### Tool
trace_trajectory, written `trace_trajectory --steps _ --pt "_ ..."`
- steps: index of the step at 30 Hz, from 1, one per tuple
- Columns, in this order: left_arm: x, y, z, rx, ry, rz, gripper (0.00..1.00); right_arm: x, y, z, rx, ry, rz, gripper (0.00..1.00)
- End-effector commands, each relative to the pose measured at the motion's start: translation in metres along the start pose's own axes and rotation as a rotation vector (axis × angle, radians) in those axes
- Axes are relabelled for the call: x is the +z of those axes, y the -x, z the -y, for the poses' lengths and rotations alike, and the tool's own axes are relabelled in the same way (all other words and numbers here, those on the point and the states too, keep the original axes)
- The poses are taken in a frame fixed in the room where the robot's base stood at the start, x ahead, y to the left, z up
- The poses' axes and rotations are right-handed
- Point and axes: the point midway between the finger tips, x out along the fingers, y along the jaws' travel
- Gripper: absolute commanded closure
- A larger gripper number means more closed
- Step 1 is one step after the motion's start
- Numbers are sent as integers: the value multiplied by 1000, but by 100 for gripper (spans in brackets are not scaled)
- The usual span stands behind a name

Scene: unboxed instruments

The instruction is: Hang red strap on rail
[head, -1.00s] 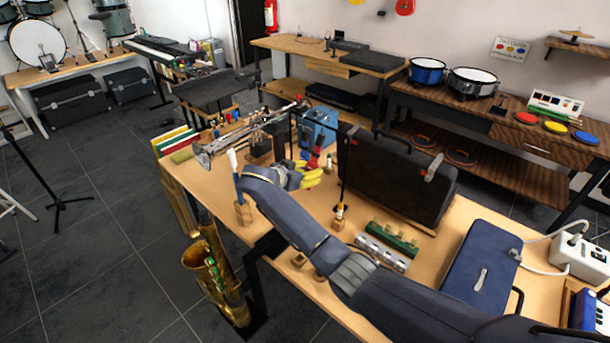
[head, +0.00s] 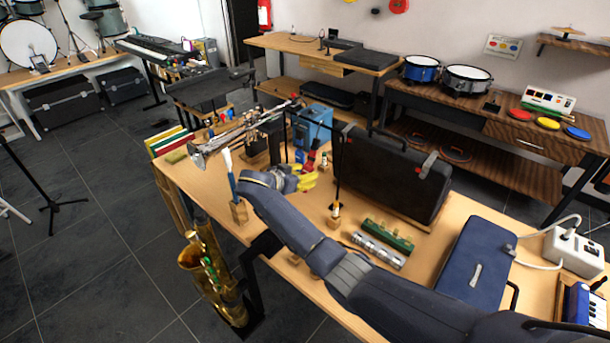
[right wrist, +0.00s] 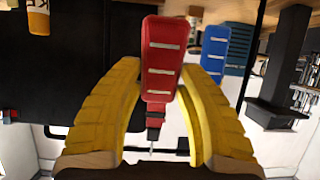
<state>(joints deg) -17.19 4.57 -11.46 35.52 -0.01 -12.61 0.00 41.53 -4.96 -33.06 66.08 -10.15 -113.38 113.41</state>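The red strap (head: 312,160), a folded red piece with pale bands and a dark end with a thin metal bit, also shows in the right wrist view (right wrist: 163,60). My right gripper (head: 304,180) has yellow fingers, which in the wrist view (right wrist: 162,80) close in on both sides of the strap and appear to grip it. The strap is over the back middle of the wooden table. The rail looks like a thin black frame whose upright (head: 339,165) stands beside the dark case; its top bar is hard to make out. A blue strap (right wrist: 214,50) shows beside the red one. My left gripper is not in view.
A black case (head: 385,178) stands right of the gripper. A silver trumpet (head: 235,138) and a blue box (head: 313,124) are behind and left. A brush in a wooden holder (head: 238,213) is left. Harmonicas and a blue case (head: 478,262) lie to the right.

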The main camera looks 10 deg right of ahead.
Motion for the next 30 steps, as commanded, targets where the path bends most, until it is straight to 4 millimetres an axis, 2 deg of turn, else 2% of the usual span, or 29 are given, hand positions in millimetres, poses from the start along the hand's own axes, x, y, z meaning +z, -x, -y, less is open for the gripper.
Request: trace_trajectory --steps 1,6,14,17,30 --pt "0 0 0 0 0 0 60 0 0 0 0 0 0 55" --pt "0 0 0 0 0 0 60 0 0 0 0 0 0 38" --pt "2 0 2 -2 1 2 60 0 2 0 0 0 1 38" --pt "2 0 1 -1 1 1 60 2 9 0 -1 1 2 38" --pt "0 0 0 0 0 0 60 1 64 1 -2 0 3 38"
